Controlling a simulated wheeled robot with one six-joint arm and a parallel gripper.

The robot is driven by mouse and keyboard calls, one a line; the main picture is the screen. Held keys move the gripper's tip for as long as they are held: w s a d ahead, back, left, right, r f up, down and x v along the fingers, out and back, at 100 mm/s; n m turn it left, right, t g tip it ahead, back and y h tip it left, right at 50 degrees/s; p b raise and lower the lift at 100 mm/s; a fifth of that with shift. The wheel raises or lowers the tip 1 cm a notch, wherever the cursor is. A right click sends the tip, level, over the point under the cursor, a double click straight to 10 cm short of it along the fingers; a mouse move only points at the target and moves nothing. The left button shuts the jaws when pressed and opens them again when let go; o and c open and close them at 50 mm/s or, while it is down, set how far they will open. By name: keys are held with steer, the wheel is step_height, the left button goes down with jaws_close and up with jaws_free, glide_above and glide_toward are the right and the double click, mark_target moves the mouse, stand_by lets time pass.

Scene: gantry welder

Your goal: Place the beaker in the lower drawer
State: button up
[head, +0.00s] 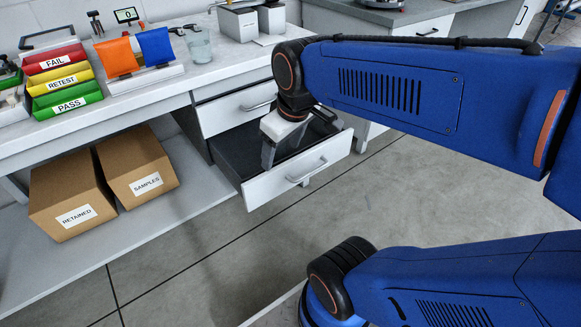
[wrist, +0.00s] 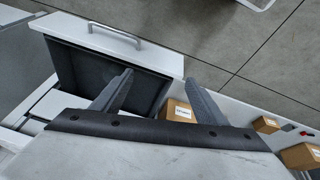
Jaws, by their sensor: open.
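The clear beaker (head: 198,46) stands upright on the white counter, to the right of the blue and orange items. The lower drawer (head: 318,165) is pulled open, with a dark inside, a white front and a metal handle. The lower drawer (wrist: 150,58) is beneath and beside the left finger there. The beaker does not show in the wrist view. Part of the drawer inside is hidden by my arm.
The upper drawer (head: 236,106) is shut. Red, yellow and green bins (head: 60,80) and an orange and blue pair on a stand (head: 145,75) are on the counter (head: 215,75). Two cardboard boxes (head: 137,165) sit on the low shelf. The floor in front is clear.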

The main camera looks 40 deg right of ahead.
steer(key=s+m, duration=0.1)
steer(key=s, duration=0.1)
steer(key=s+a, duration=0.1)
steer(key=s+f+m+t, duration=0.1)
steer(key=s, duration=0.1)
steer(key=shift+s+a+m, duration=0.25)
steer(key=shift+s+m, duration=0.05)
stand_by(1.0)
